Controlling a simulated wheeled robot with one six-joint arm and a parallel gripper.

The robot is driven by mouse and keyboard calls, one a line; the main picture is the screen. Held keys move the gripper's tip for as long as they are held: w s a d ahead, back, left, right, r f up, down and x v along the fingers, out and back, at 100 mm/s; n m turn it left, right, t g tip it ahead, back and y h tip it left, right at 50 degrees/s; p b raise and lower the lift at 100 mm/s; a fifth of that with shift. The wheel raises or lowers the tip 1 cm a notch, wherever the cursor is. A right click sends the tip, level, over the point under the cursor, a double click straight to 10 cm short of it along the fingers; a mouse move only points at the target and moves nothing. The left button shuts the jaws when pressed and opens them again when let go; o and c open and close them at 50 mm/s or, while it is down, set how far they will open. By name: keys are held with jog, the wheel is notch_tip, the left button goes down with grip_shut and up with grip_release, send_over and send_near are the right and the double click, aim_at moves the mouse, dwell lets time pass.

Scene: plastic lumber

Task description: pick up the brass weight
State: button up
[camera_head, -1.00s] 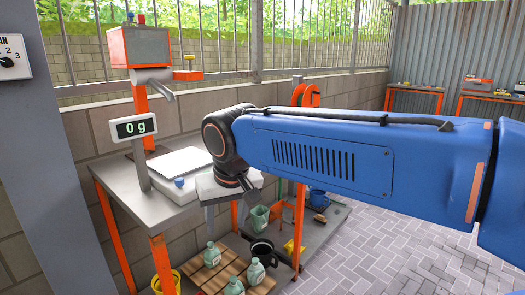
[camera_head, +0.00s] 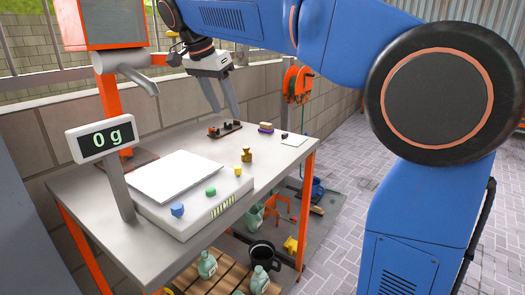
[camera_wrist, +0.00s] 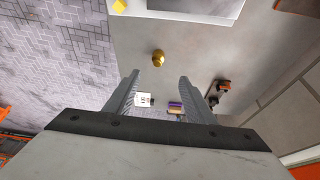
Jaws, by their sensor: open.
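The brass weight (camera_head: 247,155) is a small gold knobbed piece standing upright on the grey metal table (camera_head: 270,150), to the right of the scale. My gripper (camera_head: 221,110) is open and empty, hanging above the far part of the table, up and to the left of the weight. In the wrist view the brass weight (camera_wrist: 158,58) shows beyond the fingertips, roughly centred between the two spread fingers (camera_wrist: 158,80). Nothing touches the weight.
The scale (camera_head: 178,180) reads 0 g and has blue, green and yellow pieces on its front edge. A dark weight rack (camera_head: 224,130), a purple-and-yellow brush (camera_head: 266,128) and a white card (camera_head: 294,140) lie behind. Bottles (camera_head: 207,265) stand below.

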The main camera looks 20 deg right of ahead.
send_near(244, 149)
jog(key=x, duration=0.2)
jog(key=w+x, duration=0.1)
jog(key=x, duration=0.2)
jog(key=shift+f, duration=0.1)
jog(key=shift+s+x, duration=0.2)
jog(key=shift+x, duration=1.1)
jog(key=shift+s+x, duration=0.15)
jog(key=shift+x, duration=1.15)
grip_shut()
